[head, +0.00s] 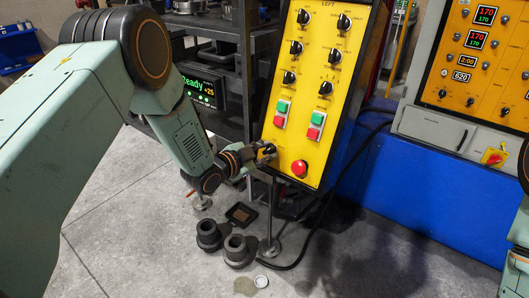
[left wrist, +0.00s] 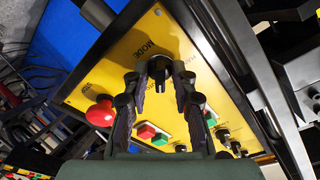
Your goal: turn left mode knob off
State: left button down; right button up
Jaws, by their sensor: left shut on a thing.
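The yellow control panel (head: 312,95) stands tilted in the middle of the head view, with the word LEFT at its top. The black mode knob (left wrist: 160,70) is on this panel, under the word MODE in the left wrist view. My left gripper (head: 266,151) is at the panel's lower left edge. In the left wrist view its two fingers (left wrist: 158,88) lie on either side of the knob, and it is shut on it. In the head view the gripper mostly hides the knob. My right gripper is not in view.
A red emergency button (head: 299,168) sticks out close to the right of the gripper. Green and red push buttons (head: 282,107) and several black knobs (head: 296,47) are higher up. Dark round parts (head: 238,250) stand on the floor below. A second yellow panel (head: 480,60) is at right.

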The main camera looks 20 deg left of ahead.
pick_arm(q)
jog(key=n, duration=0.4)
jog(key=shift+d+b, duration=0.1)
jog(key=shift+b, duration=0.2)
jog(key=shift+r+n+y, duration=0.1)
jog(key=shift+n+y, duration=0.2)
jog(key=shift+n, duration=1.7)
jog(key=shift+w, duration=0.1)
jog(key=c, duration=1.4)
grip_release()
jog(key=shift+s, duration=0.25)
